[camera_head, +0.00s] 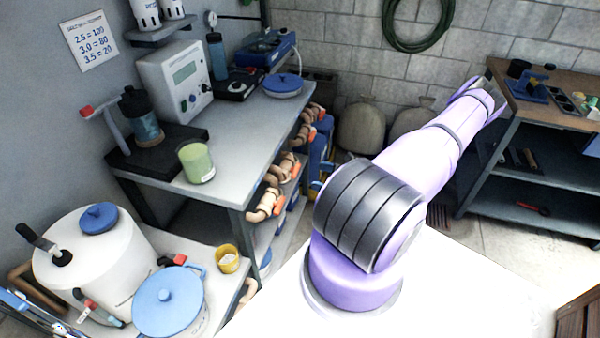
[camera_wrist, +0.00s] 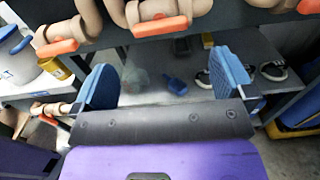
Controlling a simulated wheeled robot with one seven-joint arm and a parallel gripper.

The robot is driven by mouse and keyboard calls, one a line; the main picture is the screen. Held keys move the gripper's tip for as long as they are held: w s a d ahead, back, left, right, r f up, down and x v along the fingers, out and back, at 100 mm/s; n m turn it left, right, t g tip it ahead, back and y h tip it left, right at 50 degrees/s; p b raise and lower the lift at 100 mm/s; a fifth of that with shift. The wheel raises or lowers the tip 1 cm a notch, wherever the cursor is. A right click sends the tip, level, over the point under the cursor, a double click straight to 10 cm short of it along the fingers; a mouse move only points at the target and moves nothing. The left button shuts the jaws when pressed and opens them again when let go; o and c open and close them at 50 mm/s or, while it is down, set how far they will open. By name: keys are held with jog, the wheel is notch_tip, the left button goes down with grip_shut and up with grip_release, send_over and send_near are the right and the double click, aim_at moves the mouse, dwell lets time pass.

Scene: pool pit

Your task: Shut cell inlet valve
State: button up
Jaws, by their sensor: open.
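Beige pipe valves with orange handles line the edge of the grey bench in the head view; the nearest has its handle (camera_head: 278,208) low at the bench corner. In the wrist view, one orange handle (camera_wrist: 160,25) lies across a beige valve body at the top centre, and another (camera_wrist: 57,47) is at the upper left. No label tells which is the cell inlet valve. My gripper (camera_wrist: 165,80) shows two blue fingers set wide apart, with nothing between them. The valves appear beyond the fingers, and I see no contact. The gripper is hidden in the head view.
The grey bench (camera_head: 240,125) carries a white control box (camera_head: 175,80) and a green cup (camera_head: 196,162). White tubs with blue lids stand at lower left. A wooden-topped workbench (camera_head: 550,105) stands right.

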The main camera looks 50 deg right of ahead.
aim_at(295, 170)
jog(key=x, duration=0.7)
jog(key=shift+w, duration=0.35)
jog(key=shift+a, duration=0.1)
jog(key=c, duration=0.8)
